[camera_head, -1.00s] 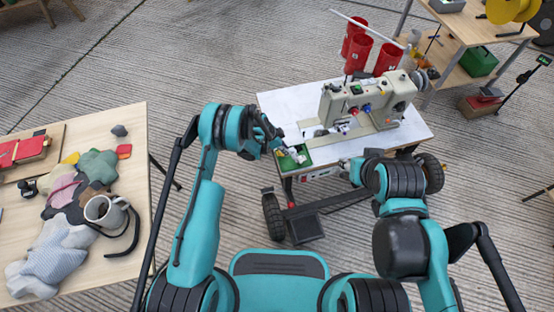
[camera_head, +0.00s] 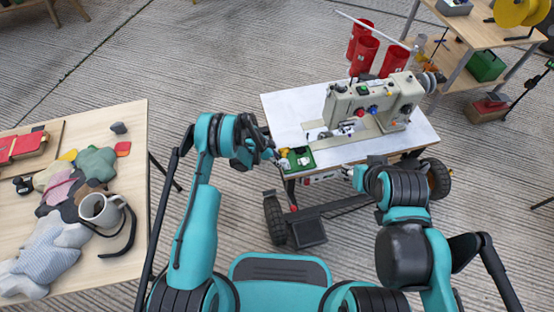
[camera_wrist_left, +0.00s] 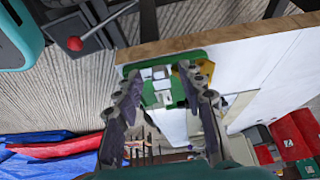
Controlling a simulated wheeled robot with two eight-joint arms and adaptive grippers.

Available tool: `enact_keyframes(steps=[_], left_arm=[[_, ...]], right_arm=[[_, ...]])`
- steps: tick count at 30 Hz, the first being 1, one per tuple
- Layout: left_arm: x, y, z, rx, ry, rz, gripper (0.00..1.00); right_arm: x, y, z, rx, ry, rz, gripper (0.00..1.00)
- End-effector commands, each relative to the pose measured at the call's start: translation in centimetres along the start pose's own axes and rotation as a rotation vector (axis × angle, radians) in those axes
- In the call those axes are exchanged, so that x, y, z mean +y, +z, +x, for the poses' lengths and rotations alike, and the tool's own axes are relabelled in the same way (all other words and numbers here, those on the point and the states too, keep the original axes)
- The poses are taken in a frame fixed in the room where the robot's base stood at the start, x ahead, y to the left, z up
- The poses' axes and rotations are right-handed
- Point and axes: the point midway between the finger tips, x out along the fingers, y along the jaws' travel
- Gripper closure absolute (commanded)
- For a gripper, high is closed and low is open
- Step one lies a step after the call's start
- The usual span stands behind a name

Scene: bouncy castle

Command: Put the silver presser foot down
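A green tray (camera_head: 311,165) lies at the near left corner of the white-topped sewing table and holds small pale and silver pieces. In the left wrist view, small silver pieces (camera_wrist_left: 160,74) show on the green tray (camera_wrist_left: 193,57), between and beyond my fingers. I cannot tell which one is the presser foot. My left gripper (camera_head: 274,157) is at the tray's left edge; in the wrist view (camera_wrist_left: 157,80) its fingers are apart with nothing clearly held. My right gripper (camera_head: 350,171) is at the table's front edge, its fingers too small to read.
A beige sewing machine (camera_head: 365,105) stands on the white tabletop (camera_head: 288,108), with red cylinders (camera_head: 363,55) behind it. A wooden table (camera_head: 120,165) at left carries cloth pieces and a mug (camera_head: 98,209). Open floor lies between the two tables.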

Motion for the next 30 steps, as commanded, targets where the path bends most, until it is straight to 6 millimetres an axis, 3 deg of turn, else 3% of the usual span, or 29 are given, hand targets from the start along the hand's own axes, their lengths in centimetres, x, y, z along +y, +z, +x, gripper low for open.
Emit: enact_keyframes(steps=[7, 11, 24, 30], left_arm=[[0.0, 0.0, -0.1, 0.000, 0.000, 0.000, 0.60], [0.0, -0.1, -1.1, 0.000, 0.000, -0.001, 0.60], [0.0, -0.1, -10.1, 0.000, -0.001, -0.001, 0.60], [0.0, -0.1, -11.8, 0.000, 0.000, -0.001, 0.60]], right_arm=[[0.0, 0.0, 0.0, 0.000, 0.000, 0.000, 0.60], [0.0, -0.3, -0.4, 0.000, 0.000, 0.000, 0.60], [0.0, -2.1, -3.0, 0.000, 0.000, 0.000, 0.60], [0.0, -2.4, -3.3, 0.000, 0.000, 0.000, 0.60]])
